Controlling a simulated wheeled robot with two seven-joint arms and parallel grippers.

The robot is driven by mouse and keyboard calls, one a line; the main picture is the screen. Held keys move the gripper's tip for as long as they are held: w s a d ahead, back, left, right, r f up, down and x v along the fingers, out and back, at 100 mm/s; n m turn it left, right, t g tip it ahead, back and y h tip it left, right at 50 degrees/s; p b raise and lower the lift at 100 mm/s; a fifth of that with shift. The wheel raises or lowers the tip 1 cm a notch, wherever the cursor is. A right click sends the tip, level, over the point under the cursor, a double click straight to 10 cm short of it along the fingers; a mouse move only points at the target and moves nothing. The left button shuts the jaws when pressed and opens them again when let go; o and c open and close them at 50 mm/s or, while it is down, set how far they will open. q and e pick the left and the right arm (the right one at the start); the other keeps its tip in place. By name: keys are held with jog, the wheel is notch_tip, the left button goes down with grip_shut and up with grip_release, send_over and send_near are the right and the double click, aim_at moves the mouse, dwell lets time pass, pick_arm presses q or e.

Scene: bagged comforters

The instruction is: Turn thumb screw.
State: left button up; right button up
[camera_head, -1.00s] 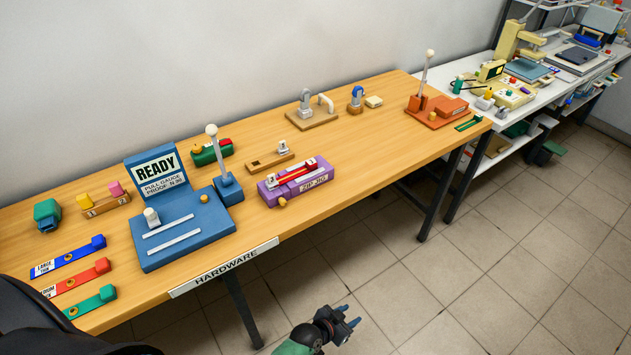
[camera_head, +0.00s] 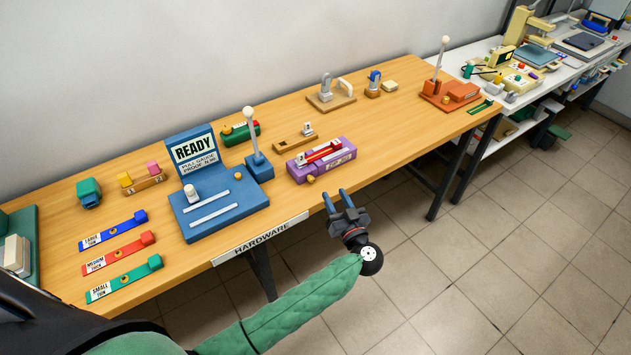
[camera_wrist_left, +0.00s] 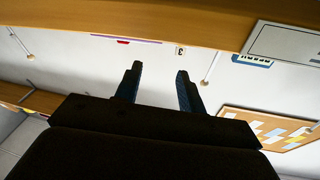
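A purple jig (camera_head: 322,160) with a red zipper on top stands near the front edge of the wooden table. A small brass-coloured knob (camera_head: 310,179) sits at its front face; it looks like a thumb screw, though no label says so. My left gripper (camera_head: 336,193) is in front of the table edge, below and right of the knob, apart from it. Its two blue fingers are spread and empty; in the left wrist view the fingers (camera_wrist_left: 158,72) also stand apart with nothing between them. My right gripper is not in view.
A blue pull gauge (camera_head: 222,217) with a READY sign and a white-knobbed lever stands left of the jig. The wooden table (camera_head: 390,130) is bare to the jig's right. An orange lever device (camera_head: 450,93) is at the far right end. Coloured size strips (camera_head: 120,252) lie at left.

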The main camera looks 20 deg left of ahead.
aim_at(313, 180)
pick_arm(q)
jog(key=w+a+g+p, duration=0.1)
jog(key=a, duration=0.1)
jog(key=w+a+g+y+p, duration=0.1)
jog(key=a, duration=0.1)
jog(key=w+a+g+p, duration=0.1)
jog(key=a, duration=0.1)
jog(key=shift+w+a+f+n+g, duration=0.1)
jog(key=shift+a+n+g, duration=0.2)
jog(key=shift+g, duration=0.1)
jog(key=shift+w+a+f, duration=0.1)
jog(key=shift+w+a, duration=0.3)
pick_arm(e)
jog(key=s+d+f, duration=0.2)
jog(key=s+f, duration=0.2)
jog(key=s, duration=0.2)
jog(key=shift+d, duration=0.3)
pick_arm(q)
jog(key=shift+c, duration=0.4)
grip_shut()
